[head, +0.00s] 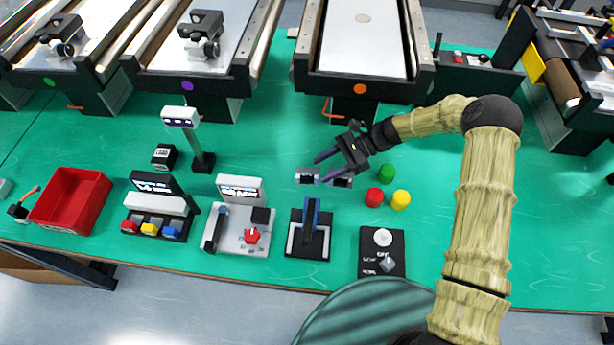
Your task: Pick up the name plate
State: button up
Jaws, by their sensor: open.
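A small flat grey plate with dark markings, likely the name plate (306,175), lies on the green table near the middle. My lower finger crosses in front of it, and another grey-and-dark part shows to the right of that finger. I cannot tell whether these are one piece or two. My gripper (320,168) is open and comes in from the right, its two dark fingers pointing left. In this view the fingertips are over and just above the plate. I cannot tell how high they are or whether they touch it. Nothing shows between the fingers.
Red (374,198), green (387,173) and yellow (400,199) cylinders stand right of the plate. A black stand (308,250), a control box (397,266) and a grey device (224,240) are in front. Conveyors (368,85) line the back. A red bin (72,193) is left.

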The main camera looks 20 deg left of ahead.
aim_at(312, 177)
jog(key=p+x, duration=0.1)
jog(key=x, duration=0.2)
jog(key=shift+s+a+f, duration=0.1)
jog(key=shift+s+f, duration=0.05)
jog(key=shift+s, duration=0.25)
jog(key=shift+s+a+f, duration=0.15)
jog(key=shift+a+f, duration=0.05)
jog(key=shift+f, duration=0.05)
grip_shut()
